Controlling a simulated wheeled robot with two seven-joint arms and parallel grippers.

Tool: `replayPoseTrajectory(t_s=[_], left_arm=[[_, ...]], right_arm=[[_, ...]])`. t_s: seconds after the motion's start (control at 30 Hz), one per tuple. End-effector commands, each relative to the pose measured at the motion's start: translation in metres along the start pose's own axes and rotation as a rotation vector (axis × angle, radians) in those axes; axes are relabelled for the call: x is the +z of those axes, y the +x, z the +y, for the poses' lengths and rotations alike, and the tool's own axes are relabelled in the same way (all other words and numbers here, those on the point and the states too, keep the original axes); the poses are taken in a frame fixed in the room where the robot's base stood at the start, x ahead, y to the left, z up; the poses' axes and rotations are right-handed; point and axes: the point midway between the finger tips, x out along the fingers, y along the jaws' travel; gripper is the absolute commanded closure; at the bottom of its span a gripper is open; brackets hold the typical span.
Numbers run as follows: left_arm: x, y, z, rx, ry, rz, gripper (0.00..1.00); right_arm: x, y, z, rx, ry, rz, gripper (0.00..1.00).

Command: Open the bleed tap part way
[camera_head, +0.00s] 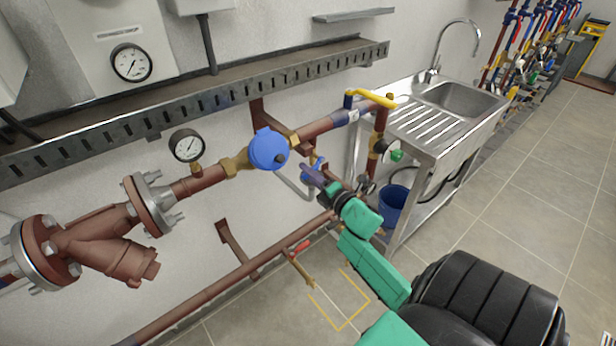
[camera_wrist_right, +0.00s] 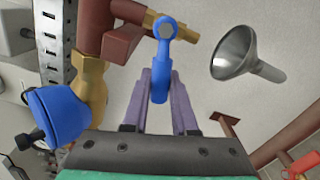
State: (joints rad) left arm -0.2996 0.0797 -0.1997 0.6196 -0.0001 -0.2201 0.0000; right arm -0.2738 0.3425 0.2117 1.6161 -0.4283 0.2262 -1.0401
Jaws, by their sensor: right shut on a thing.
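The bleed tap is a small brass tap with a blue lever. In the right wrist view its blue lever (camera_wrist_right: 164,75) hangs down from a round hub, between the two purple fingers of my right gripper (camera_wrist_right: 172,100). The brass body (camera_wrist_right: 180,30) runs to the right from a red-brown pipe block. In the head view my right gripper (camera_head: 315,175) is at the blue lever, just right of the round blue unit, and covers most of the tap. It is shut on the lever. My left gripper is not in view.
A grey metal funnel (camera_wrist_right: 235,55) is close right of the tap. The round blue unit (camera_head: 268,149) and a pressure gauge (camera_head: 187,146) sit on the pipe to the left. A yellow-handled valve (camera_head: 372,97) and steel sink (camera_head: 455,98) stand right. A red-handled tap (camera_head: 301,248) is below.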

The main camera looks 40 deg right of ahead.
Motion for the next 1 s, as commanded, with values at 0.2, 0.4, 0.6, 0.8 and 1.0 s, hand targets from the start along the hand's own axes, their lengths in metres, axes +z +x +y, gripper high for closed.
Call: replayPoseTrajectory(t_s=[0.2,0.4,0.6,0.8,1.0], left_arm=[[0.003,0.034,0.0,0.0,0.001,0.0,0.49],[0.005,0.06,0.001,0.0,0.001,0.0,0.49],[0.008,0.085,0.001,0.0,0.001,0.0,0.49],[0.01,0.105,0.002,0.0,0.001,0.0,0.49],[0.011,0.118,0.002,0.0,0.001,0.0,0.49]], right_arm=[[-0.001,0.0,-0.02,-0.002,-0.203,0.0,1.0],[0.002,0.0,-0.031,-0.003,-0.395,0.001,1.0],[0.007,-0.001,-0.04,-0.004,-0.583,0.002,1.0],[0.013,0.0,-0.046,-0.003,-0.747,0.003,1.0],[0.018,0.0,-0.049,-0.003,-0.864,0.003,1.0]])
